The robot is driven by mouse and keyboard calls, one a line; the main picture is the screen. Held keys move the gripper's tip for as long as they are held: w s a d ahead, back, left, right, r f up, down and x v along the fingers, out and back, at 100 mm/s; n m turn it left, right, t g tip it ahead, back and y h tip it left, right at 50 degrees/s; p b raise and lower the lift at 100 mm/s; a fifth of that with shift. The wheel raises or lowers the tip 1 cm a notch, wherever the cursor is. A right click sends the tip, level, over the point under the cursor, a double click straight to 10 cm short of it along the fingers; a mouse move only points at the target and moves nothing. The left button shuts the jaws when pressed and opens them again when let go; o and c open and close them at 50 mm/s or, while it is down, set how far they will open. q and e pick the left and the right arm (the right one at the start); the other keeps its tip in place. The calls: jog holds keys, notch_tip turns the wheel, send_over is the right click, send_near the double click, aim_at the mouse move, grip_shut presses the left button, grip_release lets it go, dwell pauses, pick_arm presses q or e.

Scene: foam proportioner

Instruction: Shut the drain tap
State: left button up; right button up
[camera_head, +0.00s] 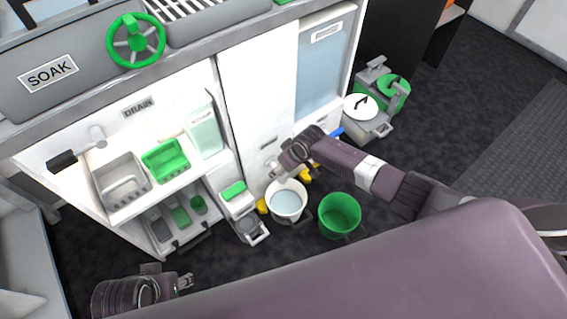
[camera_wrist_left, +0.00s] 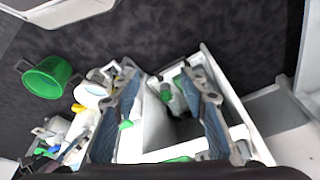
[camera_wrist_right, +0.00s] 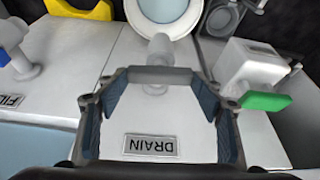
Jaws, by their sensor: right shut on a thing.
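The drain tap (camera_wrist_right: 158,47) shows in the right wrist view as a white spout with a grey lever lying crosswise. The upside-down DRAIN label (camera_wrist_right: 151,145) is on the white panel beside it. My right gripper (camera_wrist_right: 160,84) is shut on the grey lever, with a finger at each end. In the head view my right gripper (camera_head: 285,168) reaches the lower white cabinet front and partly hides the tap. A white bucket (camera_head: 287,201) holding pale water stands beneath it. My left gripper (camera_head: 187,282) is open and empty, clear of the cabinet; its spread fingers show in the left wrist view (camera_wrist_left: 165,75).
A green bucket (camera_head: 339,214) stands on the floor right of the white one. Dark floor in front is mostly clear.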

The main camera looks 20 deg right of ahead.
jog(key=shift+m+p, duration=0.3)
jog(key=shift+p, duration=0.15)
pick_arm(q)
notch_tip(320, 180, down, 6)
pick_arm(e)
jog(key=shift+m, duration=0.3)
pick_arm(q)
jog(key=shift+w+d, duration=0.1)
pick_arm(e)
jog(key=o, duration=1.2)
jog(key=shift+c, duration=0.2)
jog(key=shift+r, duration=0.15)
jog(key=v, duration=1.1)
jog(key=shift+s+r, duration=0.3)
jog(key=shift+s, duration=0.05)
